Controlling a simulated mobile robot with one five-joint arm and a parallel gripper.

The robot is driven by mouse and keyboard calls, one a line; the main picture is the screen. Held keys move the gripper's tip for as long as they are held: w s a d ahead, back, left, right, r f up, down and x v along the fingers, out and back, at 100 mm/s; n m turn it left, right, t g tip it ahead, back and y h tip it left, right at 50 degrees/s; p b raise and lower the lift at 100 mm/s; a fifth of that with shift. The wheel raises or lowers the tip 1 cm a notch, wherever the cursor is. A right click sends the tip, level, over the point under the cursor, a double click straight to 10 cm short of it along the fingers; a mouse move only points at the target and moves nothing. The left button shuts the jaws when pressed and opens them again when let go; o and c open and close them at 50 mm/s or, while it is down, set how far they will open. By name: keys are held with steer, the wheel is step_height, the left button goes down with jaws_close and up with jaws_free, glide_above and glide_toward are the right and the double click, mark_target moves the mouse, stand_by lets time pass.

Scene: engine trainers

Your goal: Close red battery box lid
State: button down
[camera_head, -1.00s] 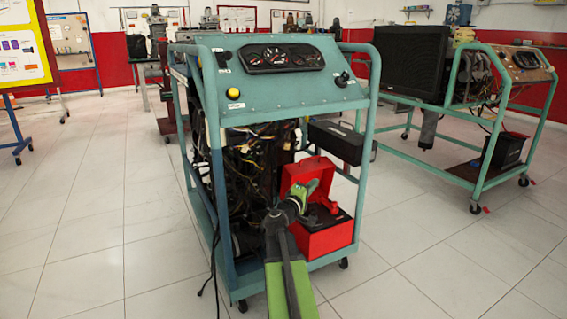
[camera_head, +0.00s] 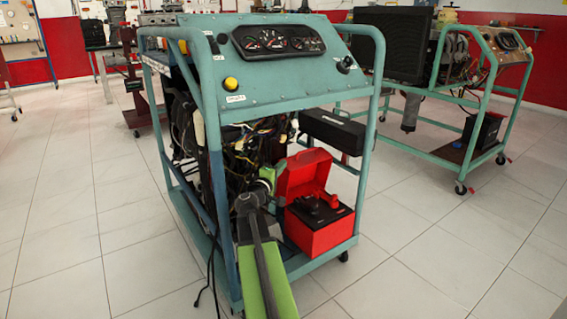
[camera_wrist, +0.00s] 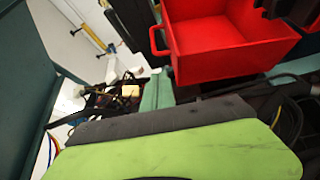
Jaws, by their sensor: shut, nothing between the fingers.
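The red battery box (camera_head: 318,237) sits on the lower shelf of the near teal trainer frame. Its lid (camera_head: 303,170) stands open, tilted up at the back, and the black battery (camera_head: 322,207) shows inside. In the wrist view the red lid (camera_wrist: 215,45) fills the upper right, with a handle loop on its left edge. My gripper (camera_head: 269,177) is shut and empty, just left of the raised lid in the head view. I cannot tell whether it touches the lid. My green gripper body crosses the bottom of the wrist view, and its fingertips are not clear there.
The trainer's teal posts (camera_head: 366,140) and lower rail stand close around the box. A black case (camera_head: 332,131) hangs behind the lid. Wires and engine parts (camera_head: 238,150) crowd the left. Open tiled floor (camera_head: 420,260) lies to the right.

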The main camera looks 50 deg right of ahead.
mark_target(291, 161)
steer(key=x, duration=0.9)
steer(key=shift+s+p, duration=0.1)
steer(key=shift+p, duration=0.2)
steer(key=s+a+f+b, duration=0.1)
steer(key=s+a, duration=0.2)
steer(key=s, duration=0.6)
steer(key=shift+f+b, duration=0.35)
